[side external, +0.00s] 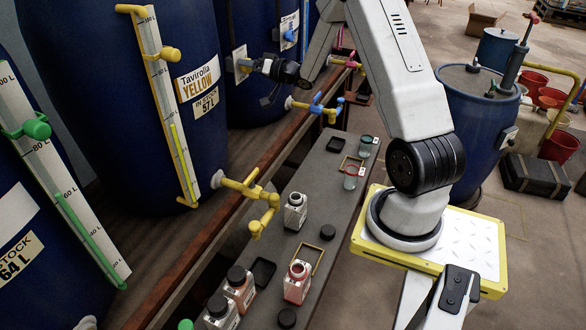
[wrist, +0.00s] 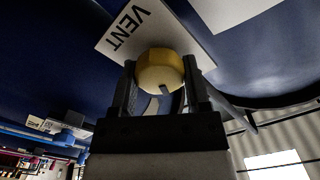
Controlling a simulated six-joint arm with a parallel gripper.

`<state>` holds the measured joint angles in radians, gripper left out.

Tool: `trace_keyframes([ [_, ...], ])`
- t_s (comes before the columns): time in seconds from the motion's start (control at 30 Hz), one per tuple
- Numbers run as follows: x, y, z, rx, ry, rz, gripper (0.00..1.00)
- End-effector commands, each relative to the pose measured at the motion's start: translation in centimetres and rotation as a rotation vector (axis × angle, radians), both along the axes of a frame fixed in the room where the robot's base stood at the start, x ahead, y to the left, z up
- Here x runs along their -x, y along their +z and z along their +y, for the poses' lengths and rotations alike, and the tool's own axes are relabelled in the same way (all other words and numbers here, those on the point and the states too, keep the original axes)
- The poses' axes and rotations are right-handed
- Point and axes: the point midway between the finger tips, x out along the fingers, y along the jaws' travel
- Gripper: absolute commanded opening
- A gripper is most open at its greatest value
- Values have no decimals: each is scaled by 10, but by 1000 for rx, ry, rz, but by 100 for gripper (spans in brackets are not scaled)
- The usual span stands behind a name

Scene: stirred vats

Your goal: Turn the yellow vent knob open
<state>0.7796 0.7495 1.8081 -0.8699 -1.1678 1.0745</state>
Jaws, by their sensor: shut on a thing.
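The yellow vent knob (wrist: 160,70) sits between the two fingers of my gripper (wrist: 161,88) in the wrist view. A slot or mark shows on its lower face. A white plate lettered VENT (wrist: 125,30) is behind it on a dark blue vat wall. My gripper is shut on the knob, one finger on each side. In the side external view my gripper (side external: 250,66) reaches left to the white plate (side external: 239,58) on a blue vat. The knob is mostly hidden there, with only a bit of yellow showing.
The vat labelled YELLOW (side external: 197,82) stands left of my gripper, with a sight gauge (side external: 165,90) and yellow tap (side external: 250,190). A blue tap (side external: 325,108) is below right. Bottles (side external: 296,211) and lids stand on the grey bench (side external: 335,215). A wooden rail (side external: 215,225) edges the vats.

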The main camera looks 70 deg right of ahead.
Motion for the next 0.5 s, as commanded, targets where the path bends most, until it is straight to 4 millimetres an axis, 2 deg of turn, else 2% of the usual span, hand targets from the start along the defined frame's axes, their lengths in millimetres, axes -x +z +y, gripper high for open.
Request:
trace_keyframes([
  [0.5,0,-1,-1,-492,0,0,1],
])
